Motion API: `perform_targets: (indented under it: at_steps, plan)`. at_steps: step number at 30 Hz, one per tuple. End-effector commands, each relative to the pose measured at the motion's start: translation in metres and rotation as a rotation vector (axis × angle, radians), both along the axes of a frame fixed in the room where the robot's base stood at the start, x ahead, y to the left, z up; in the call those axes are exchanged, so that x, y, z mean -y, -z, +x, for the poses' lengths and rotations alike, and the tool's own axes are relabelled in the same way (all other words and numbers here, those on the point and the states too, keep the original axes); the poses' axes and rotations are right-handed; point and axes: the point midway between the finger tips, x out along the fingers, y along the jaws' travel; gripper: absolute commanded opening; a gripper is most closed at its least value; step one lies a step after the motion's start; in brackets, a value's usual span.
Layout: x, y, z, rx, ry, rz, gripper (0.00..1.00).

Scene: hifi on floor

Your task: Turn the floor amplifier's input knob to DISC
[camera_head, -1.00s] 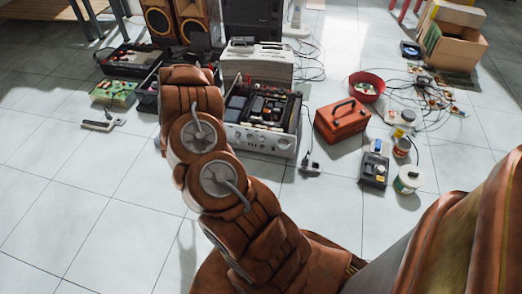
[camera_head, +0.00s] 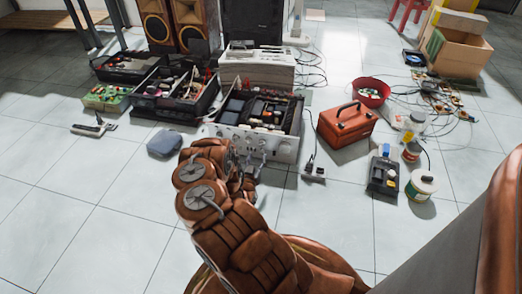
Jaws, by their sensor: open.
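The floor amplifier (camera_head: 284,149) stands on the tiles in the centre, its silver front panel facing me and its top open on dark inner parts. Several small knobs show on the panel. The labels are too small to read, so I cannot tell which is the input knob or where it points. My gripper (camera_head: 238,163) is low in front of the left part of the panel, partly hidden behind my arm's brown links, and its jaws are open. It hides part of the panel's lower left. I cannot tell whether it touches a knob.
A power strip (camera_head: 314,170) lies right of the amplifier, near a red toolbox (camera_head: 346,126). A blue-grey case (camera_head: 164,144) lies to the left, before black open toolboxes (camera_head: 172,103). A stack of white equipment (camera_head: 257,66) stands behind. The front-left floor is clear.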

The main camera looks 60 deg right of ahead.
Motion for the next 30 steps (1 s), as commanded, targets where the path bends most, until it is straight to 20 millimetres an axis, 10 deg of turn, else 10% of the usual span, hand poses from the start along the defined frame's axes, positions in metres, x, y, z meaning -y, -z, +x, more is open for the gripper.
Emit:
perform_targets:
  at_steps: [19, 30]
  plan:
    - [0.067, 0.001, 0.024, 0.003, 0.002, -0.002, 0.58]
    - [0.072, -0.001, 0.027, 0.0, 0.0, 0.0, 0.55]
